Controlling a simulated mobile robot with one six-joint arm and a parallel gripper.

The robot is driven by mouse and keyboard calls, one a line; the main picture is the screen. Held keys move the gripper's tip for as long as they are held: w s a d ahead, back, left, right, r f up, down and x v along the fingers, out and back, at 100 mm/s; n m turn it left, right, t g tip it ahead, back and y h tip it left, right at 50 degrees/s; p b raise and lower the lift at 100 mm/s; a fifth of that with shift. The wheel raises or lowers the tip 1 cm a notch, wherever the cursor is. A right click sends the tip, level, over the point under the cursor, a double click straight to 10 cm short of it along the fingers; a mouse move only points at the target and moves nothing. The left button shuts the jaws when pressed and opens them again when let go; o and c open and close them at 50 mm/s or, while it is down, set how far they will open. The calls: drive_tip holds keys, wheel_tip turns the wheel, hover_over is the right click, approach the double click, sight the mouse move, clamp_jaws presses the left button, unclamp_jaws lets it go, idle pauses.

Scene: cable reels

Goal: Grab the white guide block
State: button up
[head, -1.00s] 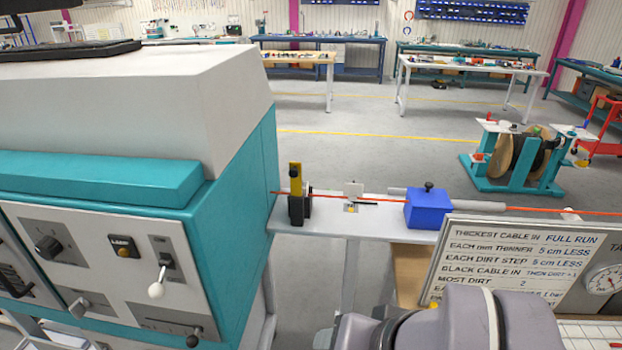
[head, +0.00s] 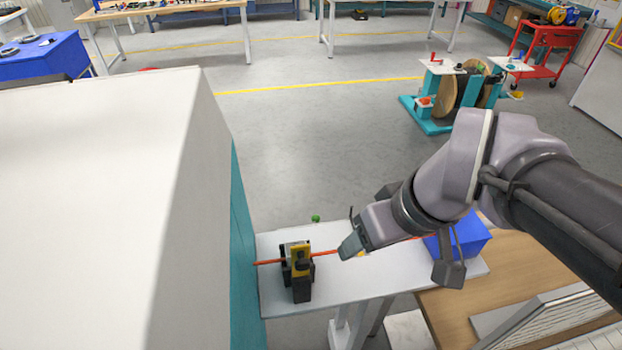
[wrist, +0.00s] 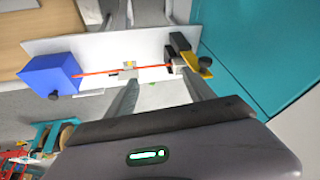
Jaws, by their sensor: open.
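The white guide block (wrist: 129,66) shows in the wrist view as a small pale block at the orange-red cable (wrist: 100,72), above the white bench. In the head view my gripper hides most or all of it. My gripper (head: 350,246) is over the bench, pointing left and down. In the wrist view my gripper (wrist: 160,74) has its two fingers wide apart with nothing between them but bench and cable. The left fingertip appears just below the block; the right one appears near the yellow-and-black clamp. I cannot tell whether either touches.
The yellow-and-black clamp (head: 299,267) stands on the white bench (head: 345,286), left of my gripper. A blue box (head: 468,240) stands to the right, partly behind my arm. The large white-and-teal machine (head: 110,200) fills the left. A cable reel stand (head: 455,95) is farther back.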

drive_tip(key=w+a+r+n+g+p, duration=0.2)
drive_tip(key=w+a+r+n+p, duration=0.1)
drive_tip(key=w+n+p, duration=0.3)
drive_tip(key=n+g+y+p, duration=0.1)
drive_tip(key=n+g+p, duration=0.15)
drive_tip(key=n, duration=0.65)
approach(288, 245)
drive_tip(key=shift+n, duration=0.4)
drive_tip(key=b+x, duration=0.1)
drive_tip(key=x, duration=0.2)
drive_tip(key=d+b+x, duration=0.1)
drive_tip(key=x, duration=0.1)
drive_tip(key=d+b+x, duration=0.1)
drive_tip(key=x, duration=0.2)
drive_tip(key=shift+s+a+f, duration=0.2)
drive_tip(key=shift+s+f, duration=0.1)
drive_tip(key=shift+f, duration=0.35)
drive_tip(key=shift+c, duration=0.4)
drive_tip(key=shift+r, duration=0.1)
clamp_jaws()
